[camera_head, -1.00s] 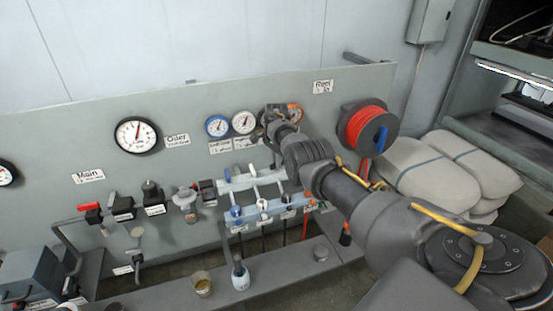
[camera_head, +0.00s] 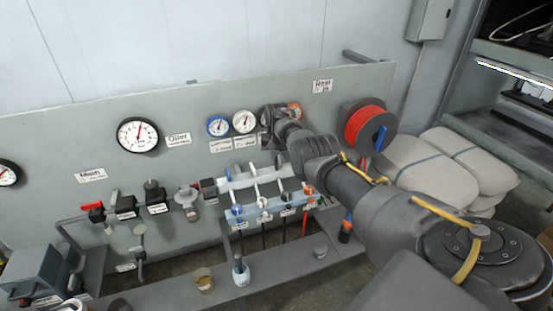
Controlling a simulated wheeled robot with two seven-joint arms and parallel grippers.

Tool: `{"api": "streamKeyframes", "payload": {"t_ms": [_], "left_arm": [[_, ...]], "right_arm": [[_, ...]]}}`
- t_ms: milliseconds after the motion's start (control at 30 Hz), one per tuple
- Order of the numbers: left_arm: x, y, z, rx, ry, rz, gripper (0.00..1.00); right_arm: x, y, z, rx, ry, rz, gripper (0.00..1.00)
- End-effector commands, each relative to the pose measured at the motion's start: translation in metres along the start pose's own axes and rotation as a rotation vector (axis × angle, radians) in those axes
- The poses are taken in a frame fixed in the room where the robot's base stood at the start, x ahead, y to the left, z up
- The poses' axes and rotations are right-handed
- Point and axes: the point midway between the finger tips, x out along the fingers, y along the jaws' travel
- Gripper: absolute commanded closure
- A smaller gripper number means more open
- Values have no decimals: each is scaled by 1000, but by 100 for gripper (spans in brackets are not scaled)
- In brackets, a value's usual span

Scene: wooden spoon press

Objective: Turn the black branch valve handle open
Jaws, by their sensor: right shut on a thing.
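My right arm reaches in from the right to the grey panel. My right gripper (camera_head: 270,143) is at the upper side of the pale branch manifold (camera_head: 240,181), just below the small gauges. It is shut, apparently on the black branch valve handle, which the gripper and wrist mostly hide; its angle cannot be told. Along the lower manifold, a blue fitting (camera_head: 237,211), a white fitting (camera_head: 262,203) and an orange fitting (camera_head: 309,190) show, with hoses hanging below. My left gripper is not in view.
A large gauge (camera_head: 138,134) and a red-handled main valve (camera_head: 92,207) are on the panel at left. A red hose reel (camera_head: 368,125) is right of my wrist. A small cup (camera_head: 204,280) and a white-blue bottle (camera_head: 241,271) stand on the ledge below. Pale sacks (camera_head: 420,165) lie at right.

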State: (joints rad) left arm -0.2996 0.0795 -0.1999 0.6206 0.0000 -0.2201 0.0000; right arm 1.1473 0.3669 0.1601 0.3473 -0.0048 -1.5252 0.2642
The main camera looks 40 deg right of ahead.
Motion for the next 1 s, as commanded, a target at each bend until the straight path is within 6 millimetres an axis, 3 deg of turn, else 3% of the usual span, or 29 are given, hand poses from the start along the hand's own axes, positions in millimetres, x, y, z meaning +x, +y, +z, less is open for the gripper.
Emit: {"api": "streamKeyframes", "payload": {"t_ms": [500,1000], "left_arm": [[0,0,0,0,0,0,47],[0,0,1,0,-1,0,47]], "right_arm": [[-2,1,-2,-294,5,-1,100],[-3,0,-2,-338,6,-1,100]]}}
